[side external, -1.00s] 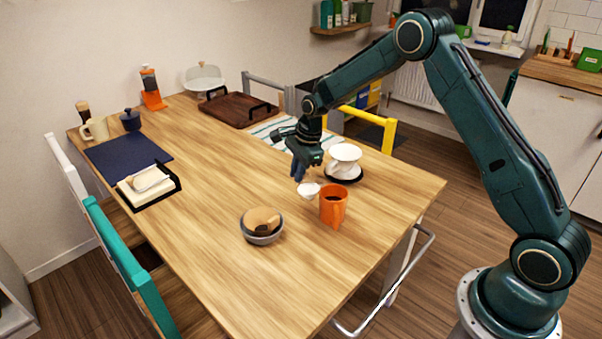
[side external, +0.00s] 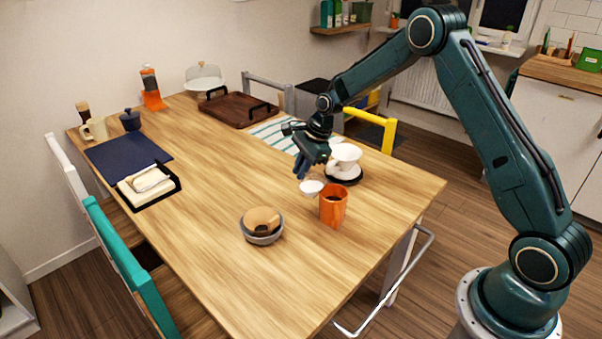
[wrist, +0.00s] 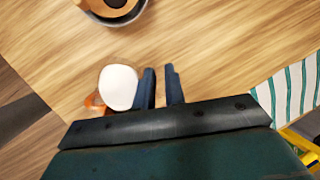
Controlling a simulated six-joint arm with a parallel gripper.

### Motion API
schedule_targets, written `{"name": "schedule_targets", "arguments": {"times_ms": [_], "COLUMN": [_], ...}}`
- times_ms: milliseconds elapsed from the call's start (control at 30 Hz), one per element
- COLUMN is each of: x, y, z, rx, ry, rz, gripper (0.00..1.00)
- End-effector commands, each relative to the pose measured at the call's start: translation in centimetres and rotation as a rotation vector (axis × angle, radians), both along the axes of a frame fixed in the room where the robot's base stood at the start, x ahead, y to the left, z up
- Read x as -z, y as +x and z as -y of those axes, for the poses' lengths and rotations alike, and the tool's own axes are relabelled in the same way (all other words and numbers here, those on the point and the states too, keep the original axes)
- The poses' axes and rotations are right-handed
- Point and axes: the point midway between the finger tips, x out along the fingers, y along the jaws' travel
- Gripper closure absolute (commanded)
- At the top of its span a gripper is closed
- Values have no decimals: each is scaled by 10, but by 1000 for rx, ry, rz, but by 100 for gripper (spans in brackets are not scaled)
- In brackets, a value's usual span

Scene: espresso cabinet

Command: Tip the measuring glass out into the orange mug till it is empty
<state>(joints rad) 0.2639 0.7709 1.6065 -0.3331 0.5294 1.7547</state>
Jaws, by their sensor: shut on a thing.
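The orange mug (side external: 333,206) stands upright on the table near its right end, with something dark inside. The measuring glass (side external: 311,187) looks like a small white cup, just left of the mug's rim and above the table. My gripper (side external: 301,171) is shut on the glass, coming from behind and above it. In the wrist view the white glass (wrist: 118,87) sits beside the left finger of my gripper (wrist: 161,86), and it covers most of the orange mug (wrist: 93,101). The exact grip point, the tilt and any contents of the glass cannot be made out.
A white dripper (side external: 344,157) on a dark round base stands close behind the mug. A grey bowl (side external: 262,237) with a brown and black thing inside is to the left front. A striped towel (side external: 273,133) and a dark tray (side external: 237,107) lie farther back. The table's middle is clear.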

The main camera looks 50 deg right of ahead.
Motion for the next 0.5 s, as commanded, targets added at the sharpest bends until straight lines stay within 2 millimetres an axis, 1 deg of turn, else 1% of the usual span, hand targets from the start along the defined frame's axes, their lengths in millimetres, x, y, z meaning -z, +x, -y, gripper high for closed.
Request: {"name": "schedule_targets", "arguments": {"times_ms": [500], "x": [-4], "y": [-2], "z": [3], "rx": [1], "ry": [62], "rz": [34], "gripper": [100]}}
